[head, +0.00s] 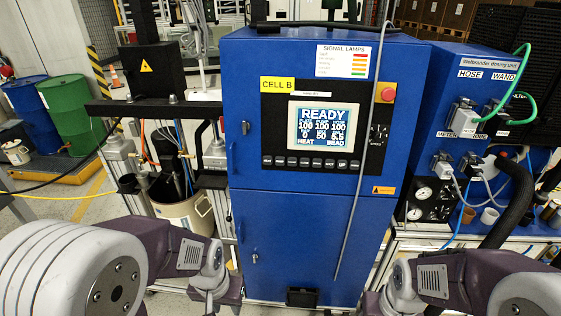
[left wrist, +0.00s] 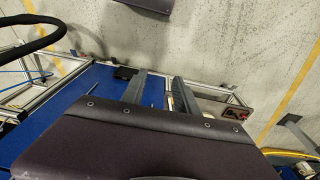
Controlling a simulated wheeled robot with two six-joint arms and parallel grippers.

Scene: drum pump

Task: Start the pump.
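The blue pump cabinet (head: 290,230) stands upright ahead, marked CELL B. Its lit screen (head: 323,126) reads READY, with rows of numbers and the words HEAT and BEAD. A row of dark buttons (head: 310,162) runs under the screen. A red mushroom button (head: 386,92) sits at the upper right, above a small dark switch panel (head: 378,134). My left gripper (head: 222,288) is low at the cabinet's left side, away from the panel. In the left wrist view its two fingers (left wrist: 157,90) are apart and empty. My right gripper is low at the right, its fingers not clearly visible.
A thin grey rod (head: 362,140) slants across the cabinet front. A white bucket (head: 188,212) stands at its left. The dosing unit (head: 455,90), with hoses and a thick black hose (head: 516,195), is at the right. Green (head: 75,117) and blue (head: 28,100) drums stand far left.

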